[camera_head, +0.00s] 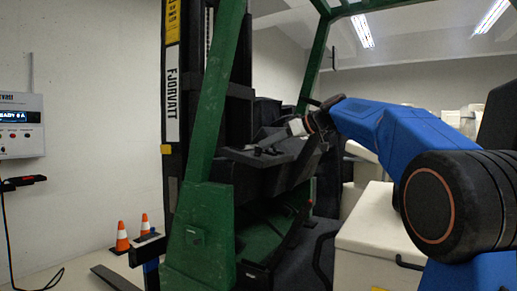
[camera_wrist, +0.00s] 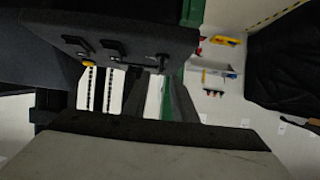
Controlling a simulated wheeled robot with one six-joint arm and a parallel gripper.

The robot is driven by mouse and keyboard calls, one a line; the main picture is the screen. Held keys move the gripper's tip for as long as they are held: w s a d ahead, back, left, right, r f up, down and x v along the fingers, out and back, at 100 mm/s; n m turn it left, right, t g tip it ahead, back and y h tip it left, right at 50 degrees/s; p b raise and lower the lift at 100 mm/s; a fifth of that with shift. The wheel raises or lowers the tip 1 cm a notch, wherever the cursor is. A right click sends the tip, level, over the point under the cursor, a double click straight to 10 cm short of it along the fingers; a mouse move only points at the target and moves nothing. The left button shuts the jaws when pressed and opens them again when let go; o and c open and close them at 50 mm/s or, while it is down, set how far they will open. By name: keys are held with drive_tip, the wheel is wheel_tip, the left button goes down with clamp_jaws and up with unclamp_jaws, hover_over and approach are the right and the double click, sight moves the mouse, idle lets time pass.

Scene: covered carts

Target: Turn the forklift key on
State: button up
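The forklift (camera_head: 207,225) has a green frame and a dark dashboard console (camera_head: 262,152) with small dark controls on top. In the wrist view the console (camera_wrist: 150,20) fills the top left, with black levers (camera_wrist: 108,47) and a yellow knob (camera_wrist: 88,63). A small greyish piece (camera_wrist: 162,59) sits at the console's lower right edge; I cannot tell whether it is the key. My gripper (camera_head: 297,127) is just above the console's right part. In the wrist view its two dark fingers (camera_wrist: 155,95) stand apart with a light gap between them, and nothing shows held.
A green post and the black mast (camera_head: 190,80) stand left of the console. A pale box-like body (camera_head: 375,235) is below my blue arm. A wall box with a display (camera_head: 20,125) hangs at far left.

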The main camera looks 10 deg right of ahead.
sight(258, 150)
drive_tip(key=shift+x, duration=2.6)
clamp_jaws()
